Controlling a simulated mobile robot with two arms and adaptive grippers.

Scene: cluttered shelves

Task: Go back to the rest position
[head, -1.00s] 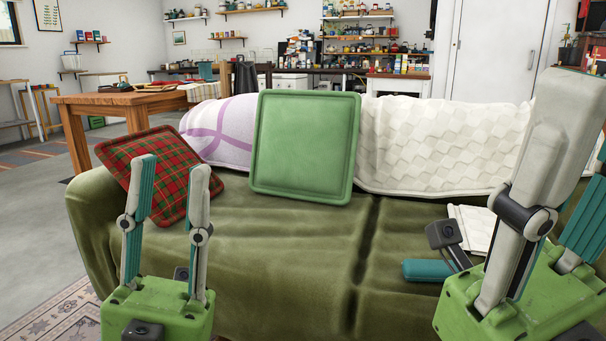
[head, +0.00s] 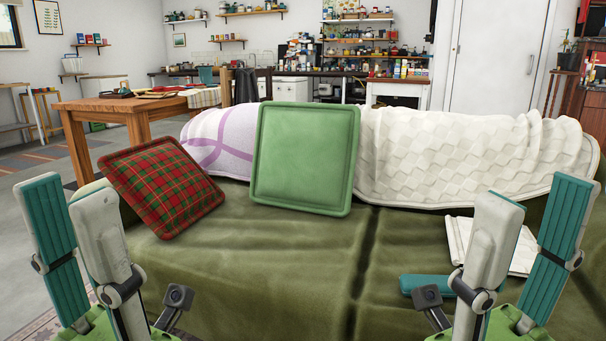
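My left gripper (head: 68,192) is at the lower left of the head view, fingers pointing up and apart with nothing between them. It is in front of the sofa's left end. My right gripper (head: 538,193) is at the lower right, fingers also up and apart, empty. It partly hides a white folded item (head: 524,257) and is near a teal item (head: 410,283), both lying on the green sofa (head: 270,270).
A red plaid cushion (head: 163,187) and a green cushion (head: 305,157) lean on the sofa. A white textured blanket (head: 455,160) covers its back. A wooden table (head: 90,108) stands behind at left, with shelves (head: 360,40) along the far wall.

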